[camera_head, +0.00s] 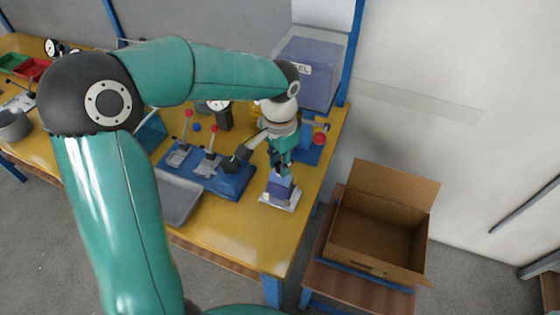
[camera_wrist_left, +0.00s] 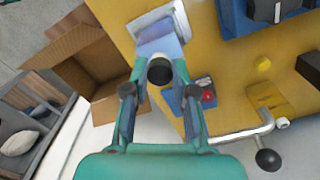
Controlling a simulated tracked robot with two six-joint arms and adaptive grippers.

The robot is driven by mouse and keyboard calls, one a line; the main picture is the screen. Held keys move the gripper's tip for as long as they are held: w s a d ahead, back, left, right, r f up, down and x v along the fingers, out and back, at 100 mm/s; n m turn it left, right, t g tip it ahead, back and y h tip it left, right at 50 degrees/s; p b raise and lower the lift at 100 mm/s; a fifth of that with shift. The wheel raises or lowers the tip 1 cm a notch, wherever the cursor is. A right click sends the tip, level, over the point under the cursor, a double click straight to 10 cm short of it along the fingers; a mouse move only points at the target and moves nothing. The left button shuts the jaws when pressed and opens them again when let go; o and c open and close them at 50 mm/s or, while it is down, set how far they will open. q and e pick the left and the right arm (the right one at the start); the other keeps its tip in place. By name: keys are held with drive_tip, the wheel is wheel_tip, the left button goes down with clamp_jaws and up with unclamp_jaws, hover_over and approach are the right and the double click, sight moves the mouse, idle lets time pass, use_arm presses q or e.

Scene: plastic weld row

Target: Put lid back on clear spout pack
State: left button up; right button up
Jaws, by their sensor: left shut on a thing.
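My left gripper (camera_head: 281,166) points down near the right end of the yellow bench, just over a bluish, see-through pack (camera_head: 280,187) that stands on a white plate (camera_head: 287,202). In the left wrist view, the two green fingers of the gripper (camera_wrist_left: 160,76) are shut on a small round dark lid (camera_wrist_left: 160,70) with a pale rim. The pack (camera_wrist_left: 164,45) shows just beyond the lid there. The fingers hide the lid in the head view, and I cannot tell whether it touches the spout. My right gripper is not in view.
A blue clamp fixture (camera_head: 218,178) with red-knobbed levers stands left of the pack, with a grey tray (camera_head: 180,198) beside it. A big blue-grey bin (camera_head: 309,75) stands behind. An open cardboard box (camera_head: 380,230) is to the right. The bench front (camera_head: 245,230) is clear.

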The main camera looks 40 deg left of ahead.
use_arm(q)
drive_tip(key=o, duration=1.2)
drive_tip(key=shift+o, duration=0.2)
drive_tip(key=shift+r, duration=0.1)
drive_tip(key=shift+r+p, duration=2.9)
drive_tip(key=shift+r, duration=0.55)
clamp_jaws()
drive_tip(key=shift+f, duration=0.25)
